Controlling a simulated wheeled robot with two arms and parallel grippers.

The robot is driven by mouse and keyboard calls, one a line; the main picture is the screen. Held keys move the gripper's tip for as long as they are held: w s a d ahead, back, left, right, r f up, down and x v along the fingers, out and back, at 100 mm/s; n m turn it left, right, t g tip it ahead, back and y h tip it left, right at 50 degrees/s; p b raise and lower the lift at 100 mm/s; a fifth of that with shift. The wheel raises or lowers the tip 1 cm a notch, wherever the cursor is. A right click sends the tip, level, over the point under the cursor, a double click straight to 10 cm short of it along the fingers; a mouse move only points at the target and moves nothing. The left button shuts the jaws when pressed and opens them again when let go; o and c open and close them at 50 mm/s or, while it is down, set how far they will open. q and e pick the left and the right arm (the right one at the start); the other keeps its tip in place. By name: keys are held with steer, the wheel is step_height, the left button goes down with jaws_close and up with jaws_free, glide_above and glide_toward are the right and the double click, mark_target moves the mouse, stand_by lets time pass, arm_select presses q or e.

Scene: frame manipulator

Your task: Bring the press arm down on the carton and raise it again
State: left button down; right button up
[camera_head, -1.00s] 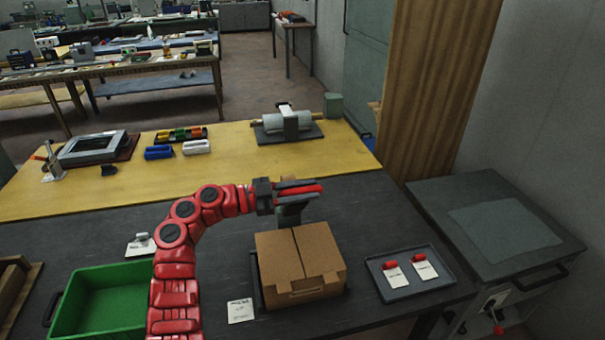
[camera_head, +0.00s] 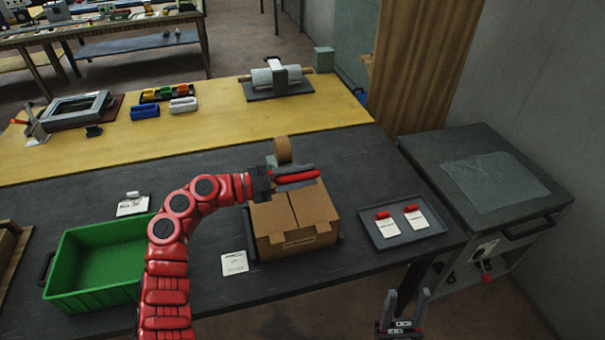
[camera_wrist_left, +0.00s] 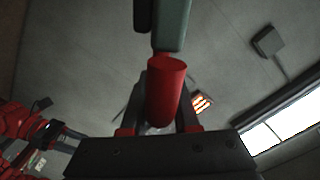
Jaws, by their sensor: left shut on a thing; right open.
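The brown carton (camera_head: 296,222) sits closed on the dark bench, with a label facing front. My left gripper (camera_head: 304,177) is over its back edge, reaching in from the left. In the left wrist view it is shut on a red cylindrical handle (camera_wrist_left: 166,92), which joins a grey-green bar, seemingly the press arm (camera_wrist_left: 172,22). In the head view my gripper mostly hides the press. Whether the press touches the carton cannot be told. My right gripper (camera_head: 405,298) is open and empty, in front of the bench.
A green bin (camera_head: 98,292) stands left of the carton, and a white card (camera_head: 234,264) lies beside it. A grey tray (camera_head: 398,238) with red-topped cards is to the right. A grey cabinet (camera_head: 425,160) stands further right. The yellow bench section behind is partly clear.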

arm_select(q)
steer(key=c, duration=0.7)
jaws_free()
steer(key=shift+w, duration=0.1)
steer(key=shift+a, duration=0.1)
steer(key=shift+b+v, duration=2.4)
steer(key=shift+v, duration=6.3)
